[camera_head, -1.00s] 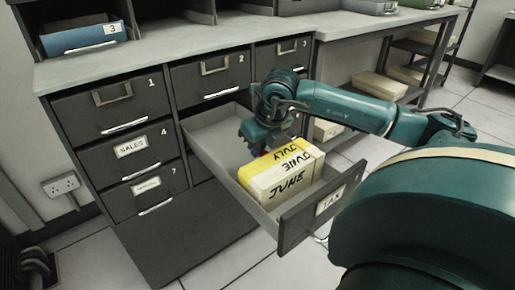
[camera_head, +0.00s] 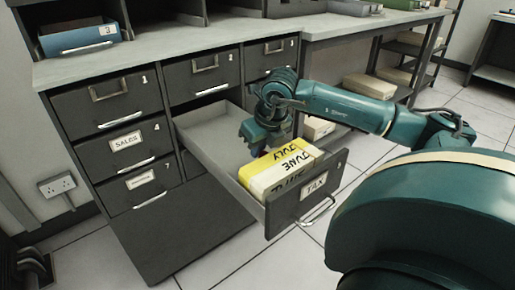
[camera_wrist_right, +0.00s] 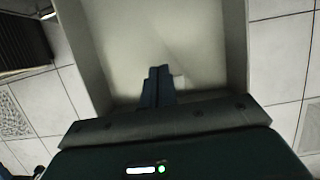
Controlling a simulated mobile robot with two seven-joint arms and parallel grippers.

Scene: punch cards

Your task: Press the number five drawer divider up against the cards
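Drawer five (camera_head: 213,124), in the middle column under the top row, stands open with a front labelled TAX (camera_head: 303,197). A block of cards (camera_head: 283,168), yellow with cream in front and marked JULY and JUNE, sits at its front end, close behind the front panel. My right gripper (camera_head: 258,150) points down into the drawer just behind the cards. In the right wrist view its fingers (camera_wrist_right: 157,85) are together over the pale drawer floor (camera_wrist_right: 110,40), with nothing seen between them. The divider cannot be made out; gripper and cards hide that spot. My left gripper is not in view.
The grey cabinet's other drawers, such as the SALES drawer (camera_head: 122,143), are shut. A blue tray (camera_head: 80,38) stands on the cabinet top. Boxes (camera_head: 368,86) lie on shelving at right. The rear of the open drawer is clear.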

